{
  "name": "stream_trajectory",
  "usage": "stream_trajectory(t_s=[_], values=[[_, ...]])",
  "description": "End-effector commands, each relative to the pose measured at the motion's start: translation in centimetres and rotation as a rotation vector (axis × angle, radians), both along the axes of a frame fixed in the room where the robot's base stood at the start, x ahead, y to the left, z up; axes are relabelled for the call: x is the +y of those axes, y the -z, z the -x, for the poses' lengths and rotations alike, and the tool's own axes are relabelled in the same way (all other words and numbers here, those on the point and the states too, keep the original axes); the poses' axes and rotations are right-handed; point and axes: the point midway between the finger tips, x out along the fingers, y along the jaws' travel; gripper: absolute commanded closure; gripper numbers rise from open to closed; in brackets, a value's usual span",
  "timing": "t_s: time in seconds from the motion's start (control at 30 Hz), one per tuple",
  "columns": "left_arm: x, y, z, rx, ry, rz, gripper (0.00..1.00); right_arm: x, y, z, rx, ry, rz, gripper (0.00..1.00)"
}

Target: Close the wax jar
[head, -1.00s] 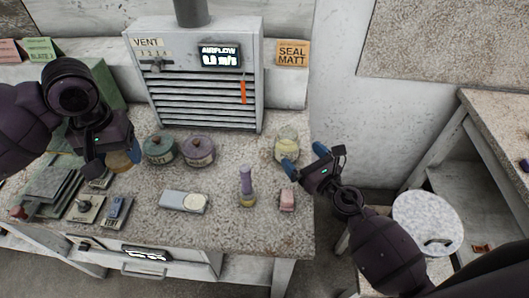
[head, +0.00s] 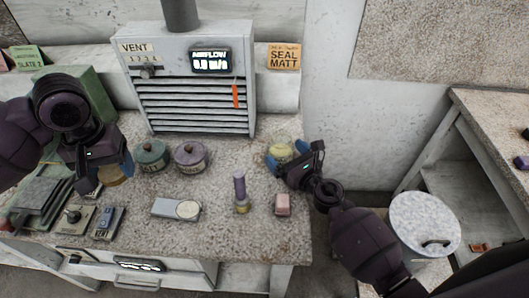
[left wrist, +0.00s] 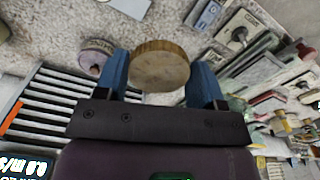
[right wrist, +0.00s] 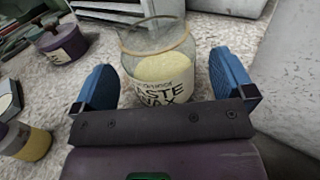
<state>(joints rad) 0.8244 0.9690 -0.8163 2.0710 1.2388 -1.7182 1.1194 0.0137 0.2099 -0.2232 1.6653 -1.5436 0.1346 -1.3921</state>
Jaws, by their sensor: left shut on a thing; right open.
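The wax jar (head: 280,149) is clear glass with pale yellow wax and stands upright, its mouth uncovered, at the bench's right side. The right wrist view shows the jar (right wrist: 158,68) with its PASTE WAX label. My right gripper (head: 286,162) is open, with blue fingers on either side of the jar's near side; the right wrist view shows gaps beside the glass. My left gripper (left wrist: 158,82) is shut on a round wooden lid (left wrist: 160,66). In the head view this lid (head: 118,176) hangs over the bench's left side, partly hidden by the gripper.
A green pot (head: 152,157) and a purple pot (head: 190,158) stand between my grippers. The vent unit (head: 195,90) stands behind.

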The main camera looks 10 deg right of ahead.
Motion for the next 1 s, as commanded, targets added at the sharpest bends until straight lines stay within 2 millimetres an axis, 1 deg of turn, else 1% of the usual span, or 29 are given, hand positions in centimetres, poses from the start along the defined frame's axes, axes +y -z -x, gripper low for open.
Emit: stream_trajectory(t_s=[0.03,0.1,0.2,0.33,0.63,1.0], values=[[0.0,-0.1,0.0,-0.001,0.0,0.0,0.63,0.4,-0.1,-0.8,-0.002,-0.001,-0.002,0.0],[0.0,0.0,0.0,0.0,0.0,0.0,0.63,0.7,0.0,-1.6,-0.001,0.0,-0.001,0.0],[0.0,0.0,0.0,0.0,0.0,0.0,0.63,1.0,0.0,-2.4,0.0,0.0,-0.001,0.0],[0.0,0.0,0.0,0.0,0.0,0.0,0.63,1.1,0.0,-2.7,0.0,0.0,-0.001,0.0],[0.0,0.0,0.0,0.0,0.0,0.0,0.63,1.1,0.0,-2.7,0.0,0.0,-0.001,0.0],[0.0,0.0,0.0,0.0,0.0,0.0,0.63,1.1,0.0,-2.7,0.0,0.0,-0.001,0.57]])
